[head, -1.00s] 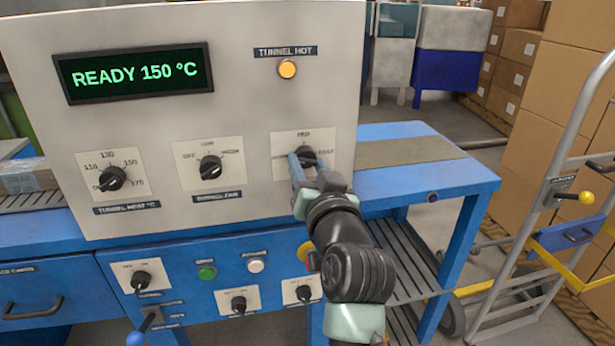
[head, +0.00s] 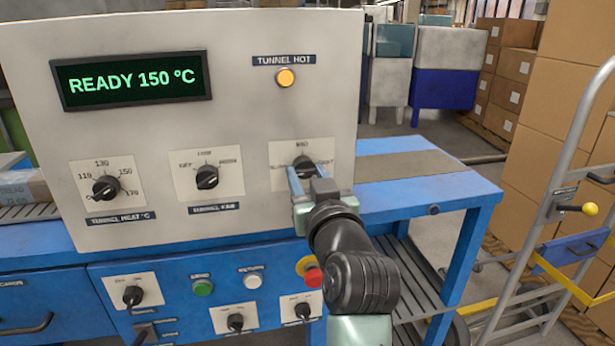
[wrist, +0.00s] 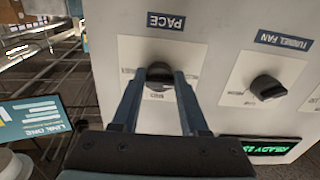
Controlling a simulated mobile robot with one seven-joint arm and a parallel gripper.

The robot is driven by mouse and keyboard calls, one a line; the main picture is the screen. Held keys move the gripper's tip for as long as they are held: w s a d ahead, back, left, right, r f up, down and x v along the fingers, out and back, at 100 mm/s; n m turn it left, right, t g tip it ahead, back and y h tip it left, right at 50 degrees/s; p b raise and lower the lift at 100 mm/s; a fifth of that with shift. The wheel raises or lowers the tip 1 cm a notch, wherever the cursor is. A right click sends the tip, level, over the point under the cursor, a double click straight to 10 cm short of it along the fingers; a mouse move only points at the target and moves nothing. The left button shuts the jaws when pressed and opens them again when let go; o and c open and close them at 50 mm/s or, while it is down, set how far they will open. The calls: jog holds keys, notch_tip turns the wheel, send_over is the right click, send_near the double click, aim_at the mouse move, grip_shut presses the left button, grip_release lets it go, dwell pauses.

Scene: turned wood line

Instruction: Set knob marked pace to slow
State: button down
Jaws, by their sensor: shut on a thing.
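The black pace knob (head: 303,164) is on a white plate at the lower right of the grey panel. In the wrist view, upside down, the knob (wrist: 159,84) sits under the label PACE. In the head view its plate has a mark at the left, top and right; the left one seems to start SLO, and the right one ends in ST. My gripper (head: 302,174) is shut on the knob, with one blue finger on each side of it, also in the wrist view (wrist: 161,76). The fingers partly hide the knob, so I cannot tell its pointer's exact direction.
The tunnel fan knob (head: 207,177) and tunnel heat knob (head: 106,188) are to the left on the same panel. A red stop button (head: 314,278) and other switches lie below my gripper. A hand truck (head: 560,200) stands at the right.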

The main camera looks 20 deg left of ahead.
jog(key=shift+c, duration=2.1)
grip_release()
jog(key=v, duration=1.3)
jog(key=shift+p, duration=0.35)
jog(key=shift+r, duration=0.1)
